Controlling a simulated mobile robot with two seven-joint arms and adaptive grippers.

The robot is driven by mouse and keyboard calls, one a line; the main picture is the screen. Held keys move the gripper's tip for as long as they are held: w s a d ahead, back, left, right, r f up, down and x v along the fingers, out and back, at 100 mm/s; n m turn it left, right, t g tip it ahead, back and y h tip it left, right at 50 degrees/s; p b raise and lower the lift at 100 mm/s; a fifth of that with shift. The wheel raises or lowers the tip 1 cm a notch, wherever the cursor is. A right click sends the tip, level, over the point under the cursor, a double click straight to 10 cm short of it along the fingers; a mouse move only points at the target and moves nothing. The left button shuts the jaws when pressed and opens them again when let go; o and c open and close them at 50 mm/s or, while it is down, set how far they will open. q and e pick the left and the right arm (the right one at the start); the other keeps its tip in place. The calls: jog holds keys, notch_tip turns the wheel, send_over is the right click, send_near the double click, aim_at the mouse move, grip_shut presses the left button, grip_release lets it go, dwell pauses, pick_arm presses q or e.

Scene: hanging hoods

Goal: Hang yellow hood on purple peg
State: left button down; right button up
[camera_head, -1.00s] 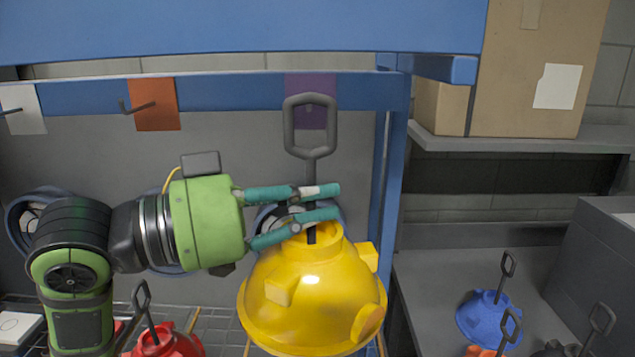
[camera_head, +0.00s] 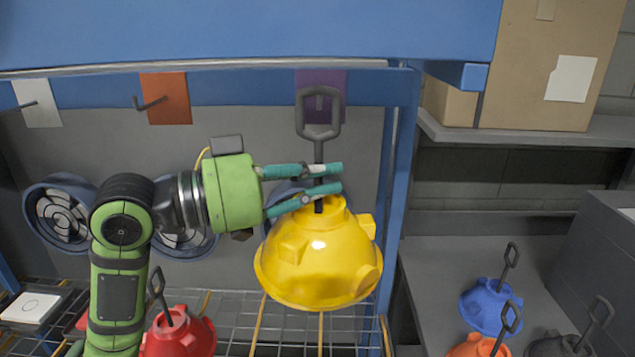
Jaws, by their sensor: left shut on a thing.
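The yellow hood (camera_head: 318,262) hangs upright in the air in the head view, with a dark stem and a loop handle (camera_head: 318,131) on top. My left gripper (camera_head: 340,177) is shut on the hood's stem, between the loop and the dome. The purple plate (camera_head: 334,85) is on the blue rail behind the loop. The loop overlaps the plate in the picture, and the purple peg itself is mostly hidden behind the loop. I cannot tell whether the loop touches the peg. My right gripper is not in view.
An orange plate with a hook (camera_head: 168,98) and a white plate (camera_head: 38,102) are on the same rail. A red hood (camera_head: 185,332) is below left. Blue (camera_head: 485,306), orange and black hoods are at lower right. A blue post (camera_head: 397,200) stands right of the yellow hood.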

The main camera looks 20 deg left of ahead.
pick_arm(q)
jog(key=shift+w+a, duration=0.15)
jog(key=shift+w, duration=0.4)
jog(key=shift+w+a, duration=0.15)
jog(key=shift+w, duration=0.35)
jog(key=shift+w+a, duration=0.1)
jog(key=shift+w, duration=0.15)
jog(key=shift+w+a+f, duration=0.15)
jog(key=shift+w, duration=0.35)
jog(key=shift+w+a, duration=0.1)
jog(key=shift+w, duration=0.2)
jog(key=shift+w+a, duration=0.3)
jog(key=shift+w, duration=0.65)
jog(key=shift+w+a, duration=0.25)
jog(key=shift+w, duration=0.65)
jog(key=shift+f+b, duration=1)
jog(key=shift+f, duration=0.15)
